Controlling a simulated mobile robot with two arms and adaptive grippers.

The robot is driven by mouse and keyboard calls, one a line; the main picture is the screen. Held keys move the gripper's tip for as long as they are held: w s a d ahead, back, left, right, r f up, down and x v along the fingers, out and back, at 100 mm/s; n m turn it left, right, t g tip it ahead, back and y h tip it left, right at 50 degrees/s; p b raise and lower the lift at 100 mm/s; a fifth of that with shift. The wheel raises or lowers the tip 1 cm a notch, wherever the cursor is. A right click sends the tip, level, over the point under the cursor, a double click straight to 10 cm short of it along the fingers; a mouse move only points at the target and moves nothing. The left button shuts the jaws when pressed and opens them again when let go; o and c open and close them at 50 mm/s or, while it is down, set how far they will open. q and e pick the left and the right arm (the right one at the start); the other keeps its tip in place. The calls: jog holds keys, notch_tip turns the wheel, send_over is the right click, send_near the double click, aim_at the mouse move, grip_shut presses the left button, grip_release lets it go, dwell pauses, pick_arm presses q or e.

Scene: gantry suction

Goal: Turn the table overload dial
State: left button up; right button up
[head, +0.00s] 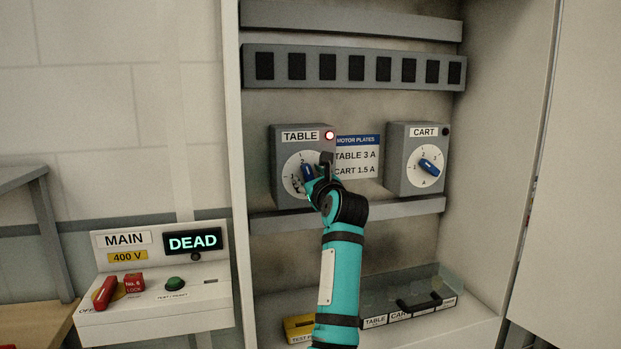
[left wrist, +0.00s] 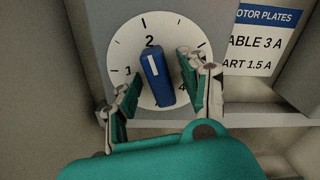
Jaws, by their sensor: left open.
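The table overload dial is a blue knob (left wrist: 155,77) on a round white face (left wrist: 125,47) marked with numbers. In the left wrist view its upper end points at about 2. It is on the grey TABLE box (head: 264,165), which has a lit red lamp (head: 329,135). My left gripper (left wrist: 158,92) is open, with one finger on each side of the knob. A gap shows between the left finger and the knob; the right finger is close to it, and contact cannot be told. In the head view the gripper (head: 312,179) partly covers the dial. My right gripper is not in view.
The CART box (head: 404,162) with its own blue dial (head: 429,167) is to the right. A MOTOR PLATES sign (head: 358,157) reads TABLE 3 A, CART 1.5 A. A ledge (head: 420,206) runs below the boxes. At left, the MAIN panel (head: 155,307) shows DEAD.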

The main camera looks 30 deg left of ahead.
pick_arm(q)
jog(key=shift+c, duration=0.2)
jog(key=c, duration=0.5)
grip_shut()
